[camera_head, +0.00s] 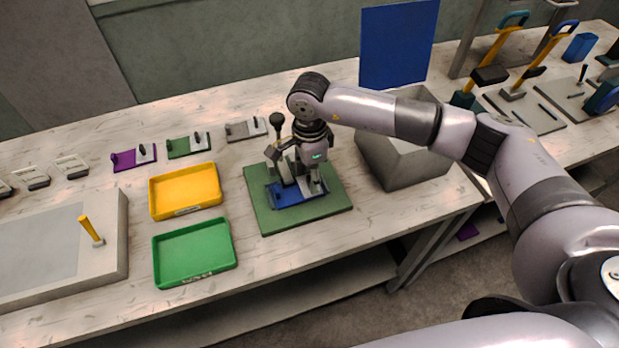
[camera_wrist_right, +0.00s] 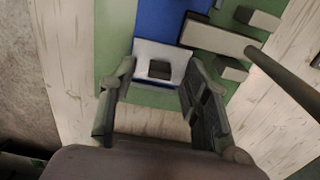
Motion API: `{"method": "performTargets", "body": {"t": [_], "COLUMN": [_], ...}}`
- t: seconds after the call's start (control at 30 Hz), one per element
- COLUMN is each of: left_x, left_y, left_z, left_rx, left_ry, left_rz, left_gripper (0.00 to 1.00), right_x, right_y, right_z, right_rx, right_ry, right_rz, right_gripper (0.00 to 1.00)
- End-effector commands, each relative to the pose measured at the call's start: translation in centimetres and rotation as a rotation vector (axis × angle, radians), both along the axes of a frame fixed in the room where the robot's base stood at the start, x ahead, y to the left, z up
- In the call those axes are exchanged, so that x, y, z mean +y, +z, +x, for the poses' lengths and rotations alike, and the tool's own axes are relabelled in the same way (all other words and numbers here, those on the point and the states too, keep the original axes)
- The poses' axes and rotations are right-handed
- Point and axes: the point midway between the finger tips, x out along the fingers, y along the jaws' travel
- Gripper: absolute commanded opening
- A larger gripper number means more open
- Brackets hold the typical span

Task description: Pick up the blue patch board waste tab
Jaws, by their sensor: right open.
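The blue patch board (camera_head: 290,196) lies on a green mat (camera_head: 270,222) under my right gripper in the head view. In the right wrist view the blue board (camera_wrist_right: 158,18) ends in a whitish waste tab (camera_wrist_right: 144,49) with a raised dark block (camera_wrist_right: 160,69). My right gripper (camera_wrist_right: 160,76) is open, its fingers on either side of the tab, with nothing gripped. I cannot tell whether the fingers touch it. In the head view my right gripper (camera_head: 300,168) hides part of the board. My left gripper is not in view.
A grey fixture (camera_head: 284,168) with a black-knobbed lever (camera_head: 277,119) stands close beside my right gripper. A grey bin (camera_head: 400,172) is to the right. Yellow (camera_head: 186,190) and green (camera_head: 194,252) trays are to the left. Purple, green and grey boards lie behind the trays.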

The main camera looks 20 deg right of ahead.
Motion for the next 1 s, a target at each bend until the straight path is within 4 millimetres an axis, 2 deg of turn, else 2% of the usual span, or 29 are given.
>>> {"method": "performTargets", "body": {"t": [0.27,0.77,1.0], "left_x": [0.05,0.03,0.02], "left_y": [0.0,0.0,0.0], "left_z": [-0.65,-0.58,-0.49], "left_rx": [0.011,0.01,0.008], "left_ry": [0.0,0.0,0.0], "left_rz": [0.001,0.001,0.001], "left_gripper": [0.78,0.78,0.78], "right_x": [0.03,0.01,0.01], "right_y": [-0.38,-0.33,-0.3], "right_z": [0.0,0.01,0.02], "right_rx": [-0.001,-0.001,-0.001], "right_ry": [0.001,0.001,0.001], "right_rz": [0.0,0.0,0.0], "right_gripper": [0.43,0.1,0.08]}}
